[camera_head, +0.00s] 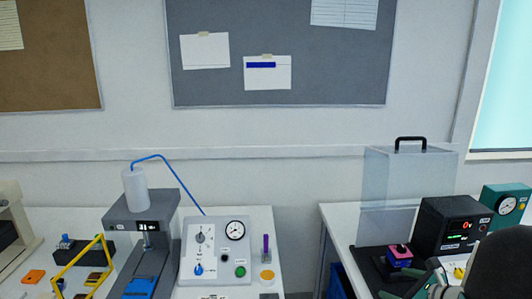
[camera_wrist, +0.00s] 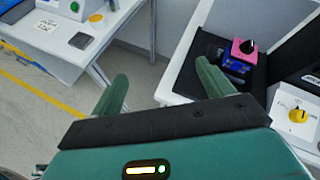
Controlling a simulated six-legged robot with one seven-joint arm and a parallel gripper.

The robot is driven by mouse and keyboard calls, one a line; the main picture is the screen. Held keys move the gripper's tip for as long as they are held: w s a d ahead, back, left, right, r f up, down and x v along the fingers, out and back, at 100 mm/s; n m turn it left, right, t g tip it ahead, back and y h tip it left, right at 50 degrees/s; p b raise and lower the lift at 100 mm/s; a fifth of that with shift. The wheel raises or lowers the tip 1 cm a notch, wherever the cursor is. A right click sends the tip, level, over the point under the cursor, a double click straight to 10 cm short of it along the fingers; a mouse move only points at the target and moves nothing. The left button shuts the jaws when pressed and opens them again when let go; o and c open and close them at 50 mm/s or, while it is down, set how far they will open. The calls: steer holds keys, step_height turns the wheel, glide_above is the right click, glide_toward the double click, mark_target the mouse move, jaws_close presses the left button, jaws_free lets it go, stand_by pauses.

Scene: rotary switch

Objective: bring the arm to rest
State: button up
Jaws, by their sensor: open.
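My gripper (camera_wrist: 160,90) shows in the wrist view as two green fingers spread wide apart, with nothing between them. Below the gap lie the floor and the edge of the right table. In the head view, part of my arm shows at the lower right, in front of the right table. A rotary switch with a yellow knob (camera_wrist: 298,116) on a white plate is at the right of the wrist view, apart from my fingers. The same yellow knob (camera_head: 459,273) is partly hidden behind my arm in the head view.
On the right table (camera_head: 338,222) stand a pink and blue block with a black knob (camera_head: 399,256), a clear guard (camera_head: 388,190) and a black display box (camera_head: 450,228). The left table (camera_head: 268,223) carries a control panel (camera_head: 216,262). A floor gap separates the tables.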

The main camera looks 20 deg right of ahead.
steer(key=a+r+n+g+y, duration=0.25)
steer(key=a+n, duration=0.45)
steer(key=a, duration=0.5)
steer(key=a+r+n+g+y, duration=0.1)
steer(key=a+r+n+g, duration=0.25)
steer(key=a+n, duration=0.6)
steer(key=s+a+r+n+h, duration=0.5)
steer(key=s+a+n, duration=0.5)
steer(key=a+n, duration=0.2)
steer(key=shift+s+r+n+g, duration=0.3)
steer(key=shift+r+n, duration=0.1)
steer(key=shift+n, duration=0.75)
